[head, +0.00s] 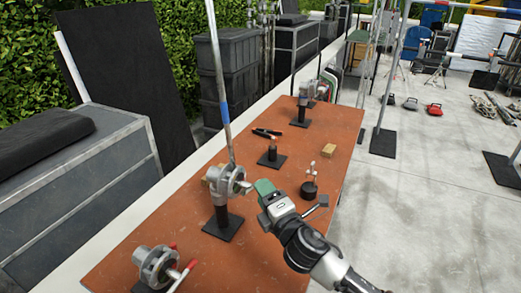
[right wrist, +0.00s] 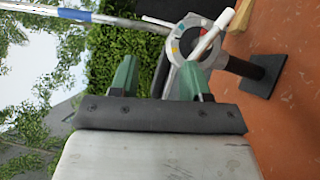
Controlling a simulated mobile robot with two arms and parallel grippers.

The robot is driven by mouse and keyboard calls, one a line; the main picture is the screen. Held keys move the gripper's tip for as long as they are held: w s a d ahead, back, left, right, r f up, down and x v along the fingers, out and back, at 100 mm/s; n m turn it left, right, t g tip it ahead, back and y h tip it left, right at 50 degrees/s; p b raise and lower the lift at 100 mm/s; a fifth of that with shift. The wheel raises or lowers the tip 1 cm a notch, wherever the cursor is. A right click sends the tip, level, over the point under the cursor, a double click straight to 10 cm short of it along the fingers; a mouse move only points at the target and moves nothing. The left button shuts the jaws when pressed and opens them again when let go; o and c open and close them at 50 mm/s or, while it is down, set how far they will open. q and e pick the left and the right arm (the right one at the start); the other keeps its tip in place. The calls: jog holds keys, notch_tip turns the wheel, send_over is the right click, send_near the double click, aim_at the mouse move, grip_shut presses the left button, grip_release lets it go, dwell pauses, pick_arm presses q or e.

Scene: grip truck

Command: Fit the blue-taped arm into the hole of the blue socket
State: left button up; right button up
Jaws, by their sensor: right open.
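The blue-taped arm (head: 223,103) is a long pale metal rod with a blue band. In the head view it stands nearly upright, its lower end at the round grey metal socket head (head: 220,181) on a black stand. I cannot tell whether the end is inside a hole. In the right wrist view the arm (right wrist: 110,18) crosses the top left, and the socket head (right wrist: 176,58) shows coloured marks beyond my fingers. My right gripper (head: 258,191) is open and empty, its green fingers apart, just right of the socket head. My left gripper is out of view.
Another metal head with a red-tipped handle (head: 158,265) stands at the orange table's near left. A small post (head: 272,153), a wooden block (head: 328,150) and a small black stand (head: 309,190) are farther back. Bare tabletop lies right of the socket stand.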

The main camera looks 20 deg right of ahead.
jog(key=w+a+r+n+g+y, duration=0.1)
jog(key=w+r+n+y, duration=0.5)
jog(key=n, duration=0.6)
jog(key=r+n+g+y, duration=0.1)
jog(key=n+g+y, duration=0.35)
jog(key=n, duration=0.75)
send_over(231, 165)
jog(key=shift+r+g+h, duration=0.15)
jog(key=shift+g+h, duration=0.2)
grip_shut()
jog(key=shift+r, duration=0.25)
